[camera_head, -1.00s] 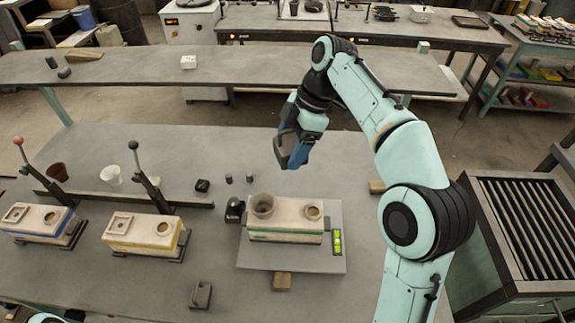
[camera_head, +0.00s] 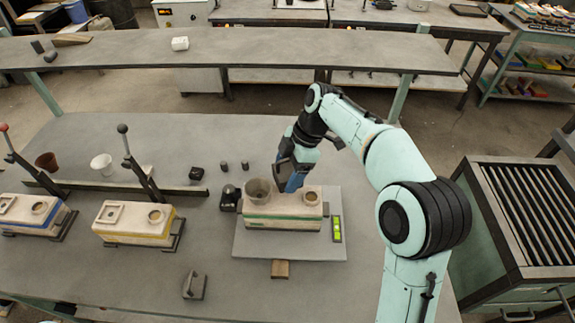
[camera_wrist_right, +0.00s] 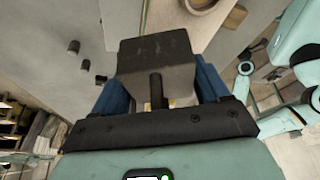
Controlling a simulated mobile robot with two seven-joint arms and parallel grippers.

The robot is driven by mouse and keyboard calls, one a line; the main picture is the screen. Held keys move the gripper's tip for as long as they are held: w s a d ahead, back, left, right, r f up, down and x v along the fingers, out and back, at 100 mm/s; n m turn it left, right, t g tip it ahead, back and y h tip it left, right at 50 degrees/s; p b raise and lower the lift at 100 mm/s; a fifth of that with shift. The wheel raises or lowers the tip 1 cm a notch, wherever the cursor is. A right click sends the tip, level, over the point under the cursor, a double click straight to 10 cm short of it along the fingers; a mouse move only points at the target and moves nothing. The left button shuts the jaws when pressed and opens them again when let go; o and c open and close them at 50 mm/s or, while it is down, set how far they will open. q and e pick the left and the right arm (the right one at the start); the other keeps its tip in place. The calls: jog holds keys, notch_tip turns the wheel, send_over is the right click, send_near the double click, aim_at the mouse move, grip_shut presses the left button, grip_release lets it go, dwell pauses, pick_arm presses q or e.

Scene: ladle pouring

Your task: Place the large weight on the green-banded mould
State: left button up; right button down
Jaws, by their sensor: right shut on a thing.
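The green-banded mould (camera_head: 285,224) is a pale block with a green stripe, on a grey plate (camera_head: 335,250) in the head view. A grey-brown cup (camera_head: 257,190) stands at its left end and a round opening (camera_head: 311,197) is at its right. My right gripper (camera_head: 290,182) is low over the mould's middle, its blue fingers shut on the large weight (camera_wrist_right: 158,60), a dark block with a handle bar. I cannot tell whether the weight touches the mould. In the wrist view, part of the mould (camera_wrist_right: 172,15) shows beyond the weight. My left gripper is not in view.
A yellow-banded mould (camera_head: 130,230) and a blue-banded mould (camera_head: 28,222) stand to the left, each with a lever. A dark object (camera_head: 230,198) sits beside the green-banded mould. A green level (camera_head: 337,229) lies on the plate's right. A smaller handled piece (camera_head: 195,285) is at the front.

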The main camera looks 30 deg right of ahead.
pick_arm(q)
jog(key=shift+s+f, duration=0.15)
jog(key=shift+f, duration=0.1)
pick_arm(e)
jog(key=shift+f, duration=1.25)
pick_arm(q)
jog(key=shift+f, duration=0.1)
pick_arm(e)
jog(key=shift+f, duration=0.15)
grip_release()
jog(key=shift+s+f, duration=0.1)
jog(key=shift+r, duration=0.2)
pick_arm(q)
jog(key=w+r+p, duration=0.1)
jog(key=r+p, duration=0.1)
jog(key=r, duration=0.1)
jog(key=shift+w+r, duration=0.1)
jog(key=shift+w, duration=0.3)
pick_arm(e)
jog(key=v, duration=1.2)
jog(key=shift+f, duration=0.15)
